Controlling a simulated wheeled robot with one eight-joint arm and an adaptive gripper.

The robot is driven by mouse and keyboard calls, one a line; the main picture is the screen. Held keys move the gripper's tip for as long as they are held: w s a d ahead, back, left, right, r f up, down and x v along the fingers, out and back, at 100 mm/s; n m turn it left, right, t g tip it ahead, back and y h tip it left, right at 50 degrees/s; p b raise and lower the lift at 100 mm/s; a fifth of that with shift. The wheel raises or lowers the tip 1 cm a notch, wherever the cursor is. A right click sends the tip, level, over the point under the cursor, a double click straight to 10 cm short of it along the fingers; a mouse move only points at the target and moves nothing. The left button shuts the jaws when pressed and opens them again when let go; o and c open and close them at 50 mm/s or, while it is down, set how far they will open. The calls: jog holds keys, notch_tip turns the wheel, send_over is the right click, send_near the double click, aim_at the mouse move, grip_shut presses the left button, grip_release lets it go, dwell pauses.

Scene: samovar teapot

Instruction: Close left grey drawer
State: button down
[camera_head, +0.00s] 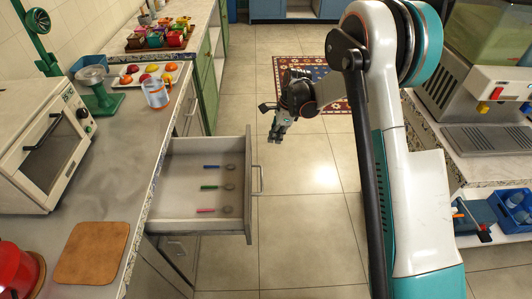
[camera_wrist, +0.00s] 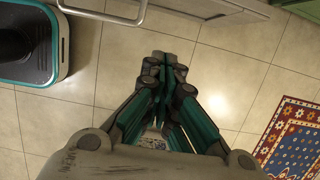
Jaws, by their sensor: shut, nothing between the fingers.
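The grey drawer (camera_head: 170,210) stands pulled out from the left counter in the head view. Several spoons with coloured handles lie inside it, and a bar handle (camera_head: 258,180) is on its front. My gripper (camera_head: 274,138) is shut and empty, in the air over the floor, beyond the drawer's far front corner and apart from it. In the wrist view my gripper (camera_wrist: 166,60) points down at the tiles with its fingers together. A light panel with a metal handle (camera_wrist: 128,14) shows at the top of that view; I cannot tell if it is the drawer's front.
The left counter holds a toaster oven (camera_head: 45,140), a cutting board (camera_head: 92,252), a glass jug (camera_head: 156,92) and a tray of fruit. A drinks machine (camera_head: 485,90) stands on the right counter. A patterned rug (camera_head: 312,75) lies beyond my gripper. The floor before the drawer is clear.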

jog(key=a+f+b, duration=0.5)
jog(key=a+f, duration=0.1)
jog(key=f, duration=0.4)
jog(key=shift+w+a, duration=0.15)
jog(key=shift+a, duration=0.05)
jog(key=shift+a, duration=0.1)
